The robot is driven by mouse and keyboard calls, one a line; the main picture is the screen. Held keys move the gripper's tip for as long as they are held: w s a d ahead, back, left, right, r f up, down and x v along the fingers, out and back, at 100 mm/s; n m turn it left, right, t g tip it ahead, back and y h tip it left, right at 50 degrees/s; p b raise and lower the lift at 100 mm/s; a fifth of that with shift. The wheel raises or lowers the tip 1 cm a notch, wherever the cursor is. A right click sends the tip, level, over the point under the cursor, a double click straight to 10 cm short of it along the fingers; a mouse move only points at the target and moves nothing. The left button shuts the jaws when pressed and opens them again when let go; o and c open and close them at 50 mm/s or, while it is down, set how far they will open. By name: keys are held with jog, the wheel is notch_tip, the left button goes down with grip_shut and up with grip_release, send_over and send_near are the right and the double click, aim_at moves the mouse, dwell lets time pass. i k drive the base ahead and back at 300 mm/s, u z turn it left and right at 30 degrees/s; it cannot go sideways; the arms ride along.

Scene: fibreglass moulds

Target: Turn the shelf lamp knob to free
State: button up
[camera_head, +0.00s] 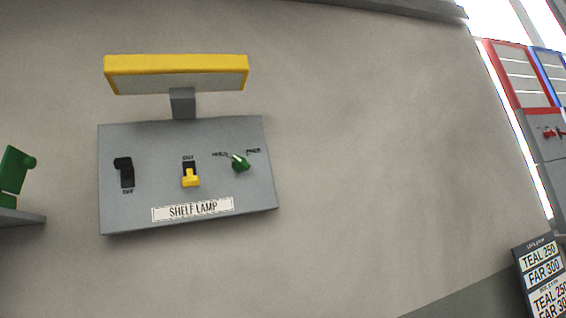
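The shelf lamp panel (228,128) is a grey box on the wall, left of centre, with a white "SHELF LAMP" label (193,210). It is seen slightly tilted. A small green knob (240,163) sits on its right part. A mark that looks like "HOLD" is at the knob's upper left and one that looks like "FREE" at its upper right. The knob's pale pointer appears to lean up and left, toward the "HOLD" side. My gripper is not in view, and nothing touches the knob.
A yellow switch (190,178) and a black switch (125,172) sit left of the knob. A yellow-edged lamp head (177,64) stands above the panel. A green object (13,172) is at the left edge. Signs (543,275) stand lower right. The wall right of the panel is bare.

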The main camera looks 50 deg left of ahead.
aim_at(239, 164)
jog(key=u, duration=0.3)
jog(key=i, duration=1.1)
jog(key=u, duration=0.45)
